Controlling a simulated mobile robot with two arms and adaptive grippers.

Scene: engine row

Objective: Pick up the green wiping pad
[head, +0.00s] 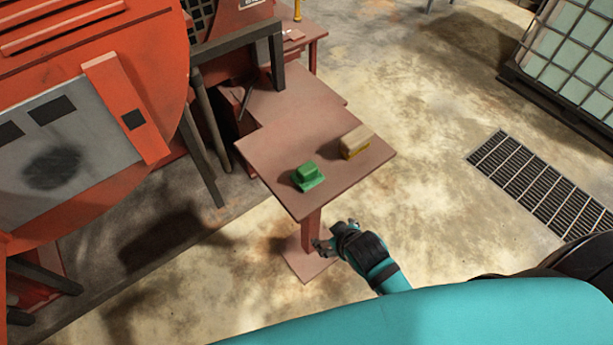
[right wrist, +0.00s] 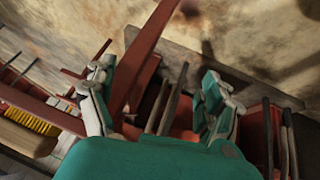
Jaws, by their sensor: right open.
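The green wiping pad (head: 308,176) lies on a small reddish-brown table (head: 265,150), near its front edge in the head view. It has a flat base and a raised block on top. I cannot make it out in the right wrist view. My right gripper (head: 333,238) is open and empty, beyond the table's near edge and apart from the pad. Its two spread fingers also show in the right wrist view (right wrist: 160,78). My left gripper is not in view.
A brush (head: 356,142) with a pale block and yellow bristles lies on the table, right of the pad. Large orange machinery (head: 90,120) stands at the left. A floor grate (head: 540,188) lies at the right. The concrete floor between is clear.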

